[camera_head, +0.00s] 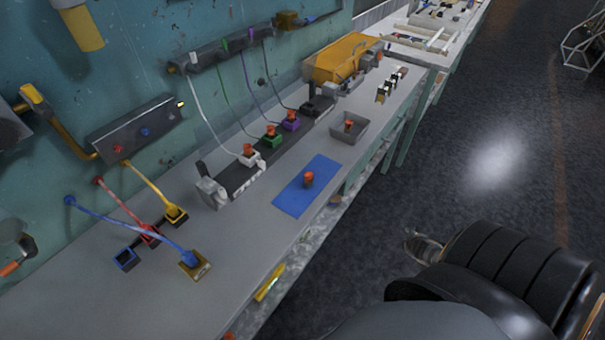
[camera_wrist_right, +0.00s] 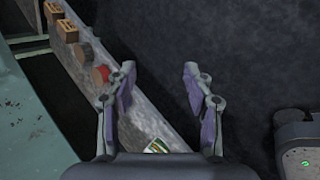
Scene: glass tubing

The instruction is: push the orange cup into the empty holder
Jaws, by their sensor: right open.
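A small orange cup (camera_head: 309,179) stands on the blue mat (camera_head: 291,201) near the bench's front edge. Another orange cup (camera_head: 349,124) sits in the grey tray (camera_head: 362,132). More orange cups sit in the white holder (camera_head: 250,158), the green holder (camera_head: 268,142) and the purple holder (camera_head: 290,125) along a dark rail. A dark block (camera_head: 318,105) stands at the rail's far end; I cannot tell whether it is a holder. My right gripper (camera_head: 418,243) is apart from the bench, over the floor. In the right wrist view it is open and empty (camera_wrist_right: 160,78). My left gripper is out of view.
At the near left are yellow (camera_head: 175,216), red and blue blocks, with a blue tube lying across to a yellow block (camera_head: 196,267). An orange bin (camera_head: 340,58) stands farther back.

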